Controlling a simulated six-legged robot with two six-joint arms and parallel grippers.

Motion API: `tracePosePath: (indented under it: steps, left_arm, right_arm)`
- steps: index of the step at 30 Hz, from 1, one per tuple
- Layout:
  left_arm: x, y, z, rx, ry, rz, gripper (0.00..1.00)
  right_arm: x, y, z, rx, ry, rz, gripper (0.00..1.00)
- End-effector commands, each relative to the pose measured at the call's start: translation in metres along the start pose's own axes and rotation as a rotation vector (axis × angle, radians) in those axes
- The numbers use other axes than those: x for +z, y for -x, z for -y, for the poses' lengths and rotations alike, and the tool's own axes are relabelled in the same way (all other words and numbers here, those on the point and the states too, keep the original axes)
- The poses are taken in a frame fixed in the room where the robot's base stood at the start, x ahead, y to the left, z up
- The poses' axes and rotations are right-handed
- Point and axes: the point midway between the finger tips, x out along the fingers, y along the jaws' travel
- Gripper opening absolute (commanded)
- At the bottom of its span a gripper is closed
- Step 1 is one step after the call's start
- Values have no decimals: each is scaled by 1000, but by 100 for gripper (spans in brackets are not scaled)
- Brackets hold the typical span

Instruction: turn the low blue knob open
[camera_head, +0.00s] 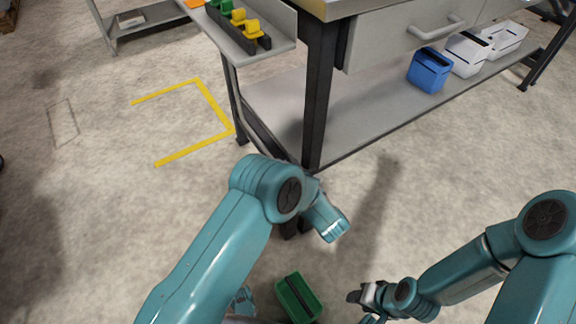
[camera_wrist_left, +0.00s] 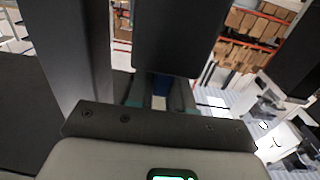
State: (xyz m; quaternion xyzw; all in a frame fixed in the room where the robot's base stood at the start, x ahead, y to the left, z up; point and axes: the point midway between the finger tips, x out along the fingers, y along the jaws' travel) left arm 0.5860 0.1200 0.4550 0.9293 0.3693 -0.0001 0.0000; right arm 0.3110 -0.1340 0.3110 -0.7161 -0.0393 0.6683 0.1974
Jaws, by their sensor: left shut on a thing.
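I cannot make out the low blue knob in the head view. My left arm (camera_head: 265,195) reaches forward in front of the bench's near leg; its teal end points down and the fingers are hidden there. The dark body of my left gripper (camera_wrist_left: 158,122) fills the bottom of the left wrist view. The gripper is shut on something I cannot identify. A small blue patch (camera_wrist_left: 160,82) shows just beyond it, too small to name. My right gripper (camera_head: 366,296) is low, over the floor; its jaw gap is too small to read.
A grey bench (camera_head: 390,100) stands ahead, with a blue bin (camera_head: 430,70) and white bins (camera_head: 467,53) on its lower shelf. A side tray (camera_head: 275,48) holds green and yellow pieces. A green box (camera_head: 298,298) is near my base. The floor at left is clear, with yellow lines (camera_head: 215,105).

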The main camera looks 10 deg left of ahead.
Motion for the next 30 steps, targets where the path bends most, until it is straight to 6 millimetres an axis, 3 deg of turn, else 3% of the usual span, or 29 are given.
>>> tracePosePath:
  steps: [19,20,21,30]
  left_arm:
    - [0,0,0,-48,0,0,0]
    - [0,0,0,-48,0,0,27]
    - [0,0,0,-48,0,0,40]
    - [0,-1,0,-48,0,0,42]
  right_arm:
    - [-2,-3,-1,0,2,-8,43]
    - [-2,-3,-1,0,2,-8,43]
    - [-2,-3,-1,0,2,-8,43]
    - [-2,-3,-1,0,2,-8,43]
